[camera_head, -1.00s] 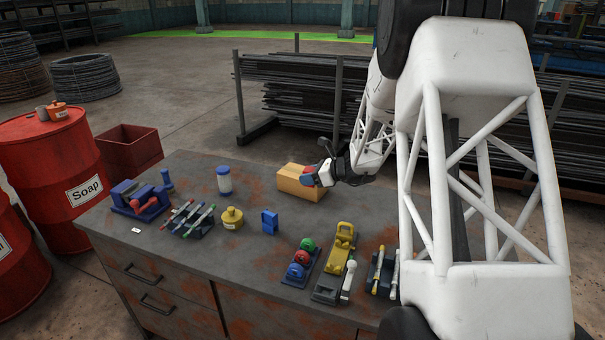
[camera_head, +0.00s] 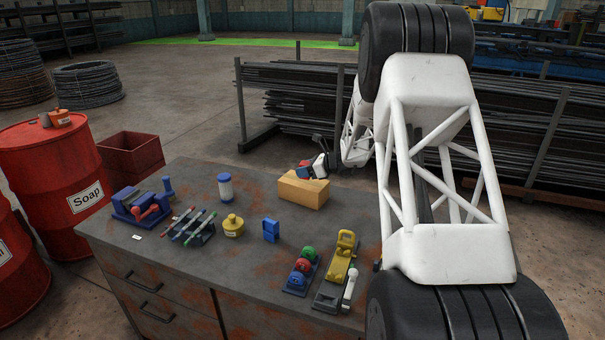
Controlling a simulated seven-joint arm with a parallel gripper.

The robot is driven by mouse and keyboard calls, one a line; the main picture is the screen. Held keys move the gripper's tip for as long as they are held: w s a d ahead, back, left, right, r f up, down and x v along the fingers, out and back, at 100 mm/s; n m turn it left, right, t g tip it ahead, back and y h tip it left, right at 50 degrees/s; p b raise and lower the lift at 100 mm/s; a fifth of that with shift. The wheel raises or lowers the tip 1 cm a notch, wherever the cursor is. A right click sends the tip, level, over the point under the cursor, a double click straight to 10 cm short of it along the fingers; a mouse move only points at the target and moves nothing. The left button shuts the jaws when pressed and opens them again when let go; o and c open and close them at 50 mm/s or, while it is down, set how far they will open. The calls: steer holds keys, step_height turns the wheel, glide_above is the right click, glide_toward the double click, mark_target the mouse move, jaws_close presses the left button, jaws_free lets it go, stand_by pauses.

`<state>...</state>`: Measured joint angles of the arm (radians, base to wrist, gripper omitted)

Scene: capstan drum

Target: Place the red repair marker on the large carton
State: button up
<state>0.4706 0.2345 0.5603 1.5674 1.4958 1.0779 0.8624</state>
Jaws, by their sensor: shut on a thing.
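The large carton (camera_head: 303,191) is a closed tan box near the back right of the workbench. My gripper (camera_head: 306,167) is at the carton's far side and overlaps its back edge in this view. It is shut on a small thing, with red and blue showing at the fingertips. I cannot tell for sure whether this is the red repair marker, or whether it touches the carton.
The workbench (camera_head: 225,265) also bears a blue vise (camera_head: 140,204), a white-and-blue bottle (camera_head: 225,187), a yellow can (camera_head: 233,226), a blue block (camera_head: 271,230), coloured knobs (camera_head: 303,263) and a yellow tool (camera_head: 341,258). My arm hides the right end. Bare bench lies around the carton's front.

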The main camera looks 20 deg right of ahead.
mark_target(303, 164)
steer(key=shift+w+d+f, duration=0.1)
steer(key=shift+w+d, duration=0.15)
steer(key=shift+w, duration=0.65)
steer(key=shift+w+d+f, duration=0.1)
steer(key=shift+w+d, duration=0.15)
steer(key=shift+w, duration=0.6)
steer(key=shift+w+d, duration=0.1)
steer(key=shift+w, duration=0.25)
steer(key=shift+f, duration=1.75)
steer(key=o, duration=0.9)
steer(key=shift+f, duration=0.15)
steer(key=shift+o, duration=0.2)
